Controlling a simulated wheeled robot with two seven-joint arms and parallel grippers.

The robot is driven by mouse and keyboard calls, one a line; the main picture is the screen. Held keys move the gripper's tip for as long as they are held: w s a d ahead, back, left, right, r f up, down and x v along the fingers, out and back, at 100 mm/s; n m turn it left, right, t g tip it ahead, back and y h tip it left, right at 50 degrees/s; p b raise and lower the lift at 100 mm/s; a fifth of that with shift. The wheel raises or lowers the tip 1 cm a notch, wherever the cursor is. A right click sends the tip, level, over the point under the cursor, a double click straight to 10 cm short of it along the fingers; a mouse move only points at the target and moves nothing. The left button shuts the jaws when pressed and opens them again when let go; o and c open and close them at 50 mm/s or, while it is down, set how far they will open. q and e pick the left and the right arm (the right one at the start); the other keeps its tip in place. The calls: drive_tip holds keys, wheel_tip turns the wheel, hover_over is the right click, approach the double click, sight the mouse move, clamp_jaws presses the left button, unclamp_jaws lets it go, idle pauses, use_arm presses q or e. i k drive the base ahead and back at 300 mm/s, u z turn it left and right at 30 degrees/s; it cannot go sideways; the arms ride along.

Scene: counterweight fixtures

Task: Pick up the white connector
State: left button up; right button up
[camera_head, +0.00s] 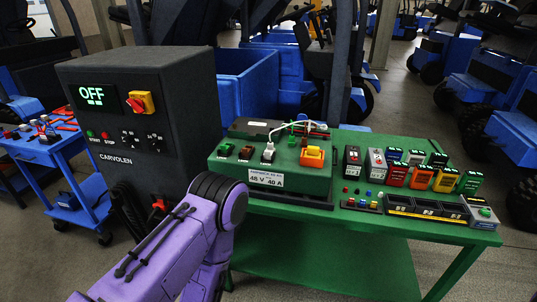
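A small white connector (268,153) stands on top of the green battery box (228,166), whose label reads 48 V 40 A. A thin white cable arches from near it over to the right. My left arm comes in from the lower left, and only its purple links and a dark joint show in front of the box. The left gripper is not visible. My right arm and gripper do not show. No gripper is seen at the connector.
An orange connector (312,156) sits right of the white one. A dark charger cabinet (150,80) showing OFF stands at left. Meters and coloured modules (420,176) fill the green table's (346,222) right side. A blue cart (38,152) stands far left.

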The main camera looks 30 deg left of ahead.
sight(270, 148)
drive_tip(key=k, duration=0.5)
drive_tip(key=u, duration=1.6)
drive_tip(key=i, duration=1.1)
drive_tip(key=z, duration=1.5)
